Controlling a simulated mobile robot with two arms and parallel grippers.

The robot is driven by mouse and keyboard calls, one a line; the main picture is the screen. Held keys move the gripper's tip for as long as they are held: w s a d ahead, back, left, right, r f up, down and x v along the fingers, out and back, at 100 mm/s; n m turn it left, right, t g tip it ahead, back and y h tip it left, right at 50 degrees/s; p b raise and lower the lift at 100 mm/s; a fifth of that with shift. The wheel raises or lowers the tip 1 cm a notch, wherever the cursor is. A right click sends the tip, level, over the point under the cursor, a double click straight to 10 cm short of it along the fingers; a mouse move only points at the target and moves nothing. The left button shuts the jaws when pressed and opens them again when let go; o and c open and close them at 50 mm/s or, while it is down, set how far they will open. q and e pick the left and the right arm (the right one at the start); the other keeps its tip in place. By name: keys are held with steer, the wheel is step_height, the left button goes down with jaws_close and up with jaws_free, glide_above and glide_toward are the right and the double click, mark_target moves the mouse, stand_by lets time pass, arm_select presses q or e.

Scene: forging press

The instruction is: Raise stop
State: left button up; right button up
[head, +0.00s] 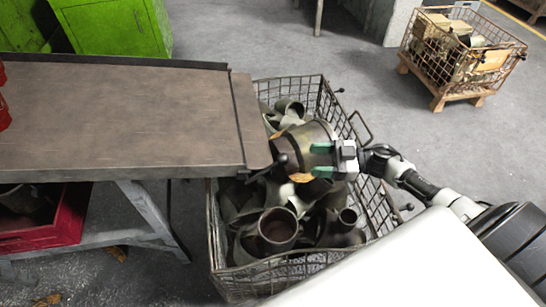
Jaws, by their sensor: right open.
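A hinged metal flap (250,122) runs along the right end of the brown steel table and lies about level with its top; it looks like the stop. A short lever with a dark knob (281,159) sticks out at its front corner. My right gripper (317,160) has green fingertips and comes in from the right over the wire basket. Its fingers are apart and point left toward the knob, with a gap between. No thing shows held between them. My left gripper is not in view.
The wire basket (262,276) below the flap is full of metal pipe fittings, with a large one (305,135) close behind my right fingers. A red crate (45,232) sits under the table (120,115). A second basket (440,62) stands at the back right. Floor between is clear.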

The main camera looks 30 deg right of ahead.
mark_target(284, 159)
steer(key=x, duration=0.9)
steer(key=shift+a, duration=0.1)
jaws_close()
